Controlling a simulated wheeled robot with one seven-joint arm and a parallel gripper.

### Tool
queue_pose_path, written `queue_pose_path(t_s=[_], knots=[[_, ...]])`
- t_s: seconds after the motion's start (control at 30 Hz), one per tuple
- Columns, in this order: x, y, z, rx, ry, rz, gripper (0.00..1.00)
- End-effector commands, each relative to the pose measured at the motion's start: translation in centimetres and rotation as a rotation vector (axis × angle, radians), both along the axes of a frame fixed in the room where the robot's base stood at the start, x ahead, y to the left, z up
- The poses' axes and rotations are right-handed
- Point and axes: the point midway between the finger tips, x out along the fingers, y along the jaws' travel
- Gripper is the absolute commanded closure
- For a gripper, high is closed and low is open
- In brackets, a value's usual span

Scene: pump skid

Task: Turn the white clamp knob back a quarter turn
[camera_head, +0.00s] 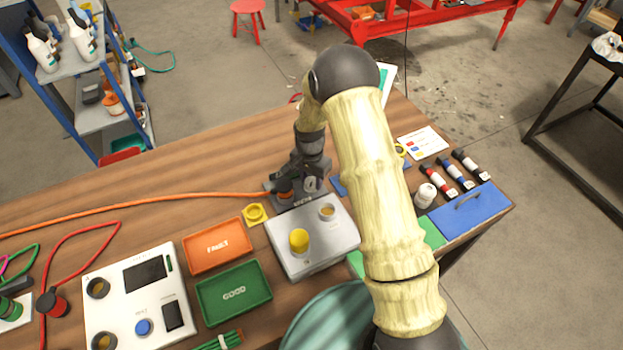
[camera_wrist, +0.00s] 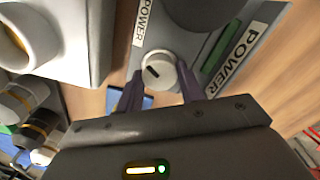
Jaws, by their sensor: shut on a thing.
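The white clamp knob (camera_wrist: 165,75) shows in the middle of the wrist view, a round knob with a short dark slanted mark on its face. My gripper (camera_wrist: 160,72) has one finger on each side of it and is shut on it. The knob sits on a grey unit (camera_wrist: 268,40) with "POWER" labels, beside a large dark round part (camera_wrist: 205,8). In the head view my gripper (camera_head: 306,178) reaches down to this unit (camera_head: 288,206) behind the grey box, and my wrist hides most of the knob.
A grey box (camera_head: 285,255) with a yellow button (camera_head: 299,240) stands just in front. An orange cable (camera_head: 130,205) runs in from the left. Bottles and a blue case (camera_head: 470,210) are right.

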Motion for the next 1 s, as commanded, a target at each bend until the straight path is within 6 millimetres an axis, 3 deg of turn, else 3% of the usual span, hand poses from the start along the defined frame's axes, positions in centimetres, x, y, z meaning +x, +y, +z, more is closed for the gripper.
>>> queue_pose_path(t_s=[1.0], knots=[[0.02, 0.04, 0.08, -0.001, -0.001, 0.951, 0.85]])
